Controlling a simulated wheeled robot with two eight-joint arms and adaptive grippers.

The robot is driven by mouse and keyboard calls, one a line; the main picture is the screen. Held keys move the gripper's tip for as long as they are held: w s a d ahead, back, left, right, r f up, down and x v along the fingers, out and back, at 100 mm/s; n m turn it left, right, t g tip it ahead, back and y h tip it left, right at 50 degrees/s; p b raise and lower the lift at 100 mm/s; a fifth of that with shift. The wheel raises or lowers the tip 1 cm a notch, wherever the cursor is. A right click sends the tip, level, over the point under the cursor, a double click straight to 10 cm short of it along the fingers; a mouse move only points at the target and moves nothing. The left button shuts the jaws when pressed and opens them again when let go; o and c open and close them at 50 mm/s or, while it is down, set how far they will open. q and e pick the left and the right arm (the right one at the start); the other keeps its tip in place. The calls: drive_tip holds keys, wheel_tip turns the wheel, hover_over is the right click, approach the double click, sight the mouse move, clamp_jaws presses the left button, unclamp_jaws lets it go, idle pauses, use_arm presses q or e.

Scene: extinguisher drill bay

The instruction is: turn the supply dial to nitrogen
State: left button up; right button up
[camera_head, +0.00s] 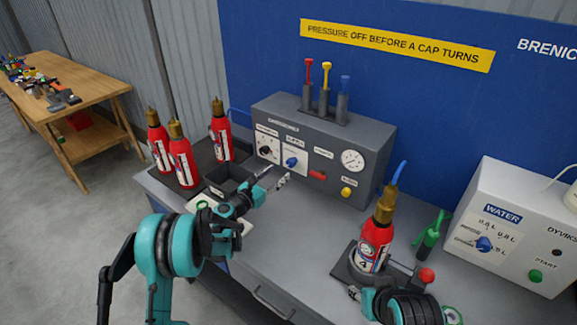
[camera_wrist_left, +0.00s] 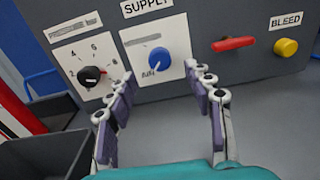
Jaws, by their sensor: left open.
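The blue supply dial (camera_head: 292,161) sits on a white plate on the front of the grey charging panel (camera_head: 352,188). In the left wrist view the dial (camera_wrist_left: 157,60) shows under the SUPPLY label, with small lettering at its lower left that I cannot read surely. Its pointer direction is unclear. My left gripper (camera_head: 272,178) is open and empty in front of the panel, apart from the dial. In the wrist view its fingers (camera_wrist_left: 166,85) stand either side below the dial. My right gripper (camera_head: 355,293) shows partly at the extinguisher stand; its jaws are unclear.
A black dial (camera_wrist_left: 89,75) is left of the supply dial; a red lever (camera_wrist_left: 233,44) and yellow BLEED button (camera_wrist_left: 286,47) are right. Red extinguishers (camera_head: 181,165) stand at left. Another extinguisher (camera_head: 374,245) stands in a holder. A white water unit (camera_head: 520,215) is at right.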

sight(289, 164)
use_arm(q)
drive_tip(key=b+x, duration=0.1)
drive_tip(key=x, duration=0.5)
drive_tip(key=shift+w+d+f+b, duration=0.1)
drive_tip(key=shift+w+f+b, duration=0.15)
drive_tip(key=shift+b, duration=0.1)
drive_tip(key=shift+w+d+r, duration=0.15)
drive_tip(key=shift+w+d, duration=0.25)
drive_tip(key=shift+w, duration=0.15)
drive_tip(key=c, duration=1.2)
